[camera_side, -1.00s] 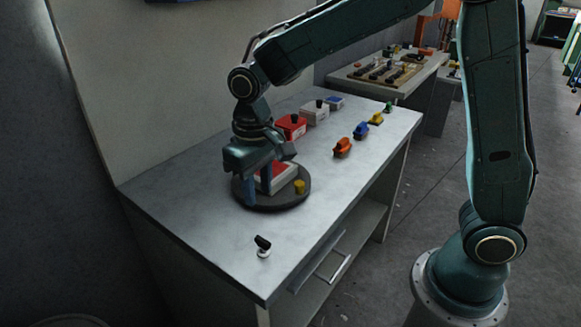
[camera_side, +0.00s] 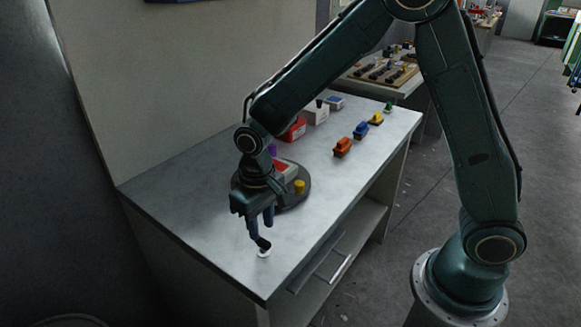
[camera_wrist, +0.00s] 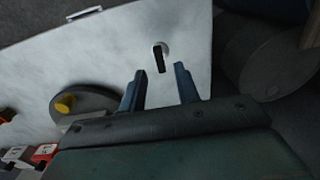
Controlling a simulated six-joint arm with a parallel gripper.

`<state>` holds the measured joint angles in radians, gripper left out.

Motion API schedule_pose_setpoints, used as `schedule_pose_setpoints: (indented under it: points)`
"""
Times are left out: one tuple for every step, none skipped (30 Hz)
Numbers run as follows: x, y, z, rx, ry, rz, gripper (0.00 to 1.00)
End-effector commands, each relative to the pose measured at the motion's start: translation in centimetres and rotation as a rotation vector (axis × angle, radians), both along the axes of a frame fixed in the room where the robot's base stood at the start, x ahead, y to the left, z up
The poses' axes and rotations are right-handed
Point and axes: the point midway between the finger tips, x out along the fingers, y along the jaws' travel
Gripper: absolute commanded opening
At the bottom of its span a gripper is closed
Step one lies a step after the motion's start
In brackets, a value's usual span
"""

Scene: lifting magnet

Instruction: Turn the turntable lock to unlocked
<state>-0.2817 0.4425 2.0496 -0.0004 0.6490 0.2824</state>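The turntable lock (camera_side: 264,245) is a small black lever on a white round base, near the front of the metal table. In the wrist view the lock (camera_wrist: 160,59) lies just beyond my fingers. The turntable (camera_side: 298,202) is a dark disc behind it, partly hidden by my gripper; it also shows in the wrist view (camera_wrist: 98,97). My gripper (camera_side: 260,226) points down at the lock, fingers close to the lever; I cannot tell if they touch it. In the wrist view my gripper (camera_wrist: 159,86) is open, with nothing between its fingers.
A red and white block (camera_side: 287,171) and a yellow knob (camera_side: 299,187) are on the turntable. Orange (camera_side: 342,148), blue (camera_side: 361,131) and yellow (camera_side: 376,118) pieces line the table's right side. A red box (camera_side: 294,130) stands behind. The table's left front is clear.

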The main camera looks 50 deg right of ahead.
Motion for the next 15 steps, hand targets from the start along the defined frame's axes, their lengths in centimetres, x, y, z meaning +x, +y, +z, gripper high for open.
schedule_pose_setpoints:
  points:
    - [-0.1, 0.0, -0.9, -0.001, 0.005, 0.0, 0.32]
    - [-0.1, 0.0, -1.3, -0.001, 0.004, 0.0, 0.32]
    - [-0.1, 0.0, -1.8, -0.001, 0.005, 0.0, 0.32]
    - [-0.1, 0.0, -2.2, -0.001, 0.004, 0.0, 0.32]
    - [-0.1, 0.0, -2.5, -0.001, 0.003, 0.0, 0.32]
    - [-0.1, 0.0, -2.9, -0.001, 0.004, 0.0, 0.32]
    - [-0.1, 0.0, -3.1, -0.001, 0.003, 0.0, 0.32]
    - [-0.1, 0.0, -3.3, 0.0, 0.002, 0.0, 0.32]
    - [-0.1, 0.0, -3.6, 0.0, 0.002, 0.0, 0.32]
    - [-0.1, 0.0, -3.8, 0.0, 0.002, 0.0, 0.32]
    - [-0.1, 0.0, -3.9, 0.0, 0.002, 0.0, 0.32]
    - [0.0, 0.0, -4.1, 0.0, 0.002, 0.0, 0.32]
    - [0.0, 0.0, -4.2, 0.0, 0.001, 0.0, 0.32]
    - [0.0, 0.0, -4.2, 0.0, 0.001, 0.0, 0.32]
    - [0.0, 0.0, -4.3, 0.0, 0.001, 0.0, 0.32]
